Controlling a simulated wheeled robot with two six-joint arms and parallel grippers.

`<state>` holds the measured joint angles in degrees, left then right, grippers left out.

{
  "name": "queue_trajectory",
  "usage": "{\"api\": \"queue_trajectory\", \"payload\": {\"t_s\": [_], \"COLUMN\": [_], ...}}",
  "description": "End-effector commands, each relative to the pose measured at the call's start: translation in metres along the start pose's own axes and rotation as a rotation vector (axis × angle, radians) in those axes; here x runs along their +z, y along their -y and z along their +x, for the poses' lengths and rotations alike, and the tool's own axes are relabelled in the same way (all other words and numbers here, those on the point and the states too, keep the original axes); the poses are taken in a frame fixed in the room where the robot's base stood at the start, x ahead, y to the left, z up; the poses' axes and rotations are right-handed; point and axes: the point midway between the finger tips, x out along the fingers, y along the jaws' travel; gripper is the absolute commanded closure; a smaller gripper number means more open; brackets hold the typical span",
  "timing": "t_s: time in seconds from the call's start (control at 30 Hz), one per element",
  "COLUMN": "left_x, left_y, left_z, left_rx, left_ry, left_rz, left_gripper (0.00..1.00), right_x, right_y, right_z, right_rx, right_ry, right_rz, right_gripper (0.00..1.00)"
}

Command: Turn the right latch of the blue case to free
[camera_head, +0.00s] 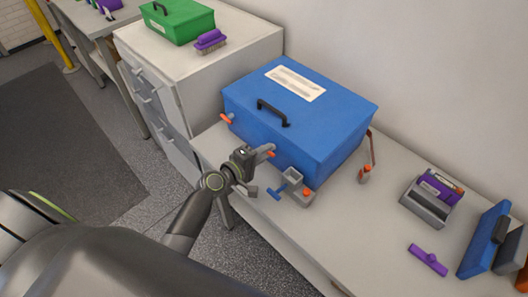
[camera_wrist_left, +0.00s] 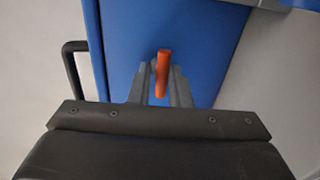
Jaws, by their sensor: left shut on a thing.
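The blue case (camera_head: 315,125) stands closed on the counter, with a black handle (camera_head: 273,112) and a white label on its lid. An orange left latch (camera_head: 226,118) sticks out at the left of its front face. The orange right latch (camera_head: 271,154) is farther right on that face, partly covered by my left gripper (camera_head: 263,152). In the left wrist view my left gripper (camera_wrist_left: 160,88) is shut on the right latch (camera_wrist_left: 162,72), which lies lengthwise between the fingers against the blue face (camera_wrist_left: 205,45). My right gripper is not in view.
A grey block (camera_head: 295,181) with blue and orange parts stands close to the right of my gripper. A green case (camera_head: 178,22) stands on the cabinet behind.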

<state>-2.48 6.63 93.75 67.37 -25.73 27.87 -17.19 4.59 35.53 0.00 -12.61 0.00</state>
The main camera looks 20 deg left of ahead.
Motion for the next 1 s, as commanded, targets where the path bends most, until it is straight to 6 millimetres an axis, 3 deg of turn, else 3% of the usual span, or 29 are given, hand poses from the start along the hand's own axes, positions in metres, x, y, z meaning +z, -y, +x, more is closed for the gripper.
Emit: {"api": "queue_trajectory", "payload": {"t_s": [0.03, 0.4, 0.43, 0.53, 0.83, 1.0], "left_x": [0.000, 0.001, 0.001, 0.001, 0.000, 0.000], "left_y": [0.007, 0.009, 0.009, 0.007, 0.004, 0.005], "left_z": [-0.002, -0.002, -0.002, -0.002, -0.004, -0.022], "left_rx": [-0.015, -0.017, -0.017, -0.015, -0.008, -0.008], "left_ry": [0.003, 0.004, 0.004, 0.004, 0.002, 0.001], "left_rz": [-0.005, -0.007, -0.007, -0.007, -0.005, -0.004], "left_gripper": [1.00, 1.00, 0.79, 0.67, 0.67, 0.67], "right_x": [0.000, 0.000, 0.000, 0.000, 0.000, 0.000], "right_y": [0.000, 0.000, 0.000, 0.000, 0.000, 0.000], "right_z": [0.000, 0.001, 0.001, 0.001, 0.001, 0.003], "right_rx": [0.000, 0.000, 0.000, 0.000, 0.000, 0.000], "right_ry": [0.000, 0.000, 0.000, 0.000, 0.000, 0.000], "right_rz": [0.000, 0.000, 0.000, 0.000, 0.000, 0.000], "right_gripper": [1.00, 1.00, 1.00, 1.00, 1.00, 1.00]}}
